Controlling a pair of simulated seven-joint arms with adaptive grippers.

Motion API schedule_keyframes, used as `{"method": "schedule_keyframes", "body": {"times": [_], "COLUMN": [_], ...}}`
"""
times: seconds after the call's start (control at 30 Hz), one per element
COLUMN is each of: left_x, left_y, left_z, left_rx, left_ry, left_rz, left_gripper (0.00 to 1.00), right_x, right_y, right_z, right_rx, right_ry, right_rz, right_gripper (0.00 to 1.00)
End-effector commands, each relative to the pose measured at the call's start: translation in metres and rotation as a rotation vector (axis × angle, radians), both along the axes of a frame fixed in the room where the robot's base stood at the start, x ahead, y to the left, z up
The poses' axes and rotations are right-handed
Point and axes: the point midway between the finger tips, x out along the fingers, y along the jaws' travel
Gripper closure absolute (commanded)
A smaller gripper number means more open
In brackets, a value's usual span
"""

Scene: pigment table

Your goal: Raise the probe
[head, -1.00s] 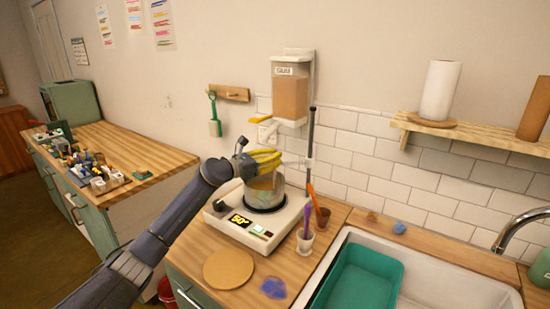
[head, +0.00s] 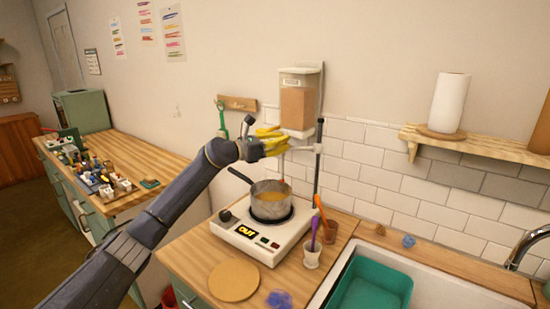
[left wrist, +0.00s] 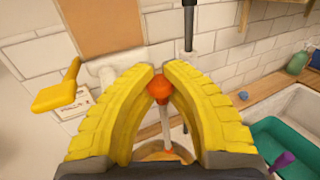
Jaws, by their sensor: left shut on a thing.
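My left gripper (head: 284,143) is above the pot, beside the upright stand rod (head: 318,175). In the left wrist view, its yellow fingers (left wrist: 159,80) are closed around the orange-red knob of the probe (left wrist: 159,88). The probe's thin pale shaft (left wrist: 165,125) hangs down from the knob toward the pot. A steel saucepan (head: 256,204) with amber liquid stands on the white hotplate (head: 228,230). The hotplate's display (head: 248,232) appears to read "OUT". Whether the shaft's tip touches the liquid is hard to tell. My right gripper is not seen.
A wall dispenser (head: 298,100) hangs behind the gripper; its yellow lever (left wrist: 55,92) is close by on the left. Cups (head: 312,256) with purple and orange tools stand right of the hotplate. A round board (head: 233,281) lies in front. A sink with a teal basin (head: 368,285) is at right.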

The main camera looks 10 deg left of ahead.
Motion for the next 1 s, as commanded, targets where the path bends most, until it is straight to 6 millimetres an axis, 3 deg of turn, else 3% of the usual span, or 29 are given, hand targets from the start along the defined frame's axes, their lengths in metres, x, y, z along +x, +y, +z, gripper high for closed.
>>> {"method": "schedule_keyframes", "body": {"times": [0.1,0.3,0.5,0.87,0.9,1.0], "left_x": [0.0,0.0,0.0,0.0,0.0,0.0], "left_y": [0.002,0.002,0.002,0.002,0.002,0.002], "left_z": [0.03,0.061,0.074,0.081,0.082,0.082], "left_rx": [0.001,0.0,-0.001,-0.004,-0.004,-0.004], "left_ry": [-0.007,-0.004,-0.001,-0.009,-0.01,-0.011], "left_rz": [0.002,0.002,0.001,0.003,0.003,0.003], "left_gripper": [1.0,1.0,1.0,1.0,0.9,0.79], "right_x": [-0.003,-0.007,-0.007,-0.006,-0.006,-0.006], "right_y": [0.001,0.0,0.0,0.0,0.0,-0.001], "right_z": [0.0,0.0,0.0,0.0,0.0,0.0], "right_rx": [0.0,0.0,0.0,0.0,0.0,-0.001], "right_ry": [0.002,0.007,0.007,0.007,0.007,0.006], "right_rz": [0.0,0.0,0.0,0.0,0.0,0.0], "right_gripper": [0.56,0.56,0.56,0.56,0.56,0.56]}}
